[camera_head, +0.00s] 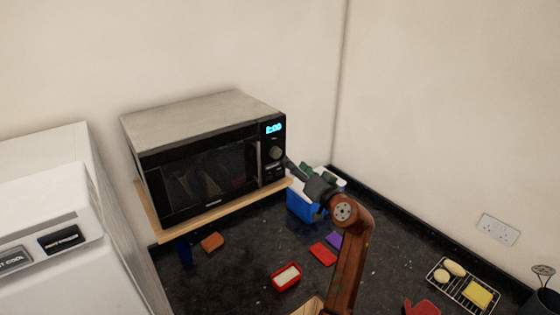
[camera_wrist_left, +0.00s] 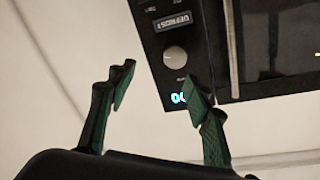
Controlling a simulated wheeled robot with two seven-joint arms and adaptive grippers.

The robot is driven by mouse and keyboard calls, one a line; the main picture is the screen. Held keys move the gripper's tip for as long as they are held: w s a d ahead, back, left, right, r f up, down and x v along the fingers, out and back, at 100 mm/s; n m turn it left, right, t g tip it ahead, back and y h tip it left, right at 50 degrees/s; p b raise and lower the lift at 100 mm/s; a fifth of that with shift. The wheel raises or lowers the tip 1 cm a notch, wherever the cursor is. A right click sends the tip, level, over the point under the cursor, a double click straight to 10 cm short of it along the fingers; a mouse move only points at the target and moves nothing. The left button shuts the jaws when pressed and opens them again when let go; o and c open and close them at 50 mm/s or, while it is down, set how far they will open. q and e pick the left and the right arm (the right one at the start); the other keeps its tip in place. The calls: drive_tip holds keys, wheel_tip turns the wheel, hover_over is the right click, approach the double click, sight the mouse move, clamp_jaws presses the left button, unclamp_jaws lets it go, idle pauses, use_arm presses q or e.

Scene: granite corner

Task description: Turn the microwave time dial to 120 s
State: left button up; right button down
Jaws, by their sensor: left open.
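The microwave (camera_head: 205,160) has a grey top and a black front with a window. Its control panel is at the right end, with a lit cyan display (camera_head: 273,128); the first digit is too blurred to read surely, followed by "00". Below it is the round grey dial (camera_head: 276,152). My left gripper (camera_head: 288,163) is close to the dial at the panel's right edge. In the left wrist view the gripper (camera_wrist_left: 160,83) is open and empty. The dial (camera_wrist_left: 175,57) lies beyond the fingertips, nearer the right-hand finger. My right gripper is not in view.
The microwave stands on a wooden board (camera_head: 150,217). A blue container (camera_head: 302,206) is below the gripper. The dark counter (camera_head: 225,275) holds a red dish (camera_head: 286,277), a brown block (camera_head: 212,242) and a wire rack (camera_head: 463,286). A white appliance (camera_head: 50,220) is at left; walls close the corner.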

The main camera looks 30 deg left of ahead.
sight(277, 154)
use_arm(q)
drive_tip(key=shift+n+g+y, duration=0.3)
drive_tip(key=shift+g+y, duration=0.2)
drive_tip(key=shift+g, duration=0.1)
drive_tip(key=a+p, duration=0.1)
drive_tip(key=a, duration=0.2)
drive_tip(key=w+a+p, duration=0.1)
drive_tip(key=a, duration=0.2)
drive_tip(key=shift+w+a+r+p, duration=0.1)
drive_tip(key=shift+a+r+p, duration=0.1)
drive_tip(key=shift+p, duration=0.15)
drive_tip(key=shift+w+a+f, duration=0.15)
drive_tip(key=shift+w+a, duration=0.2)
drive_tip(key=shift+a, duration=0.15)
drive_tip(key=shift+c, duration=0.2)
drive_tip(key=c, duration=1.1)
drive_tip(key=shift+m, duration=0.8)
